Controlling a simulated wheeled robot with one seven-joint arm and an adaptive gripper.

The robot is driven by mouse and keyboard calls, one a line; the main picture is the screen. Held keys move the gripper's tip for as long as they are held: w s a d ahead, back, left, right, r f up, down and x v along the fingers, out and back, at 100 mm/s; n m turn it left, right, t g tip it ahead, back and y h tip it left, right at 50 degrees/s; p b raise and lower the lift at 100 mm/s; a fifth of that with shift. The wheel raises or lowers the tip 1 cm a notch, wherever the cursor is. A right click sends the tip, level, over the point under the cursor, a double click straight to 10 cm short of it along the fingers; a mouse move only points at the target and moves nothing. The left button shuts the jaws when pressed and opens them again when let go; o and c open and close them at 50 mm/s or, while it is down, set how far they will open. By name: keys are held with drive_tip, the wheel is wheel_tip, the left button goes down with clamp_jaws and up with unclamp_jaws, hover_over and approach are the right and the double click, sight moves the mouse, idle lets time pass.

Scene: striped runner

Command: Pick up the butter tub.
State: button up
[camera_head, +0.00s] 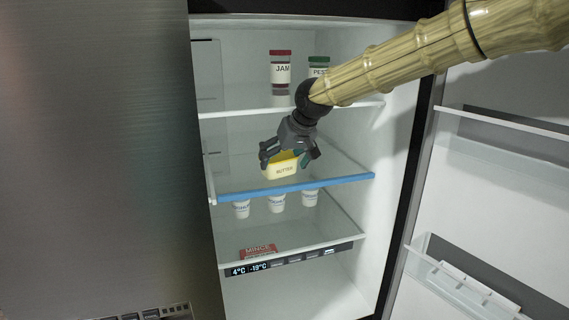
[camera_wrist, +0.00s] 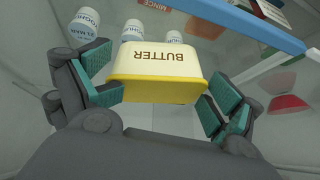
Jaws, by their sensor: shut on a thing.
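The butter tub (camera_head: 284,169) is cream-white with a yellow rim and the word BUTTER on its side. It is inside the open fridge, at the middle glass shelf with the blue front edge. I cannot tell whether it touches the shelf. My gripper (camera_head: 290,158) is around the tub from above. In the wrist view the tub (camera_wrist: 160,75) sits between the teal finger pads of my gripper (camera_wrist: 160,97), shut on its two sides. The tub's far side is hidden.
Yogurt pots (camera_head: 277,203) stand on the shelf below, with a mince pack (camera_head: 258,250) in front. A jam jar (camera_head: 281,68) and a green-lidded jar (camera_head: 318,67) stand on the upper shelf. The blue shelf edge (camera_head: 300,187) lies in front; the open door (camera_head: 500,170) is at right.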

drive_tip(key=shift+s+d+f+b, duration=0.1)
drive_tip(key=shift+f+b, duration=0.1)
drive_tip(key=shift+f, duration=0.35)
drive_tip(key=shift+s+d+f+b, duration=0.1)
drive_tip(key=shift+f+b, duration=0.05)
drive_tip(key=shift+f, duration=0.4)
drive_tip(key=shift+b, duration=0.35)
drive_tip(key=shift+c, duration=0.8)
drive_tip(key=shift+s+d+r+b, duration=0.1)
drive_tip(key=shift+s+r+b, duration=0.05)
drive_tip(key=shift+b, duration=0.15)
drive_tip(key=shift+c, duration=1.4)
drive_tip(key=shift+s+d+b, duration=0.25)
drive_tip(key=shift+s+b, duration=0.1)
drive_tip(key=shift+s, duration=0.25)
drive_tip(key=shift+s+d+b, duration=0.25)
drive_tip(key=shift+s+b, duration=0.05)
drive_tip(key=shift+s, duration=0.25)
clamp_jaws()
drive_tip(key=s+d+r+b, duration=0.1)
drive_tip(key=s+d+b, duration=0.4)
drive_tip(key=s+d, duration=0.4)
drive_tip(key=shift+s+b, duration=0.35)
drive_tip(key=shift+s, duration=0.9)
drive_tip(key=shift+c, duration=0.7)
unclamp_jaws()
drive_tip(key=shift+w, duration=0.25)
drive_tip(key=o, duration=1.3)
drive_tip(key=shift+c, duration=0.2)
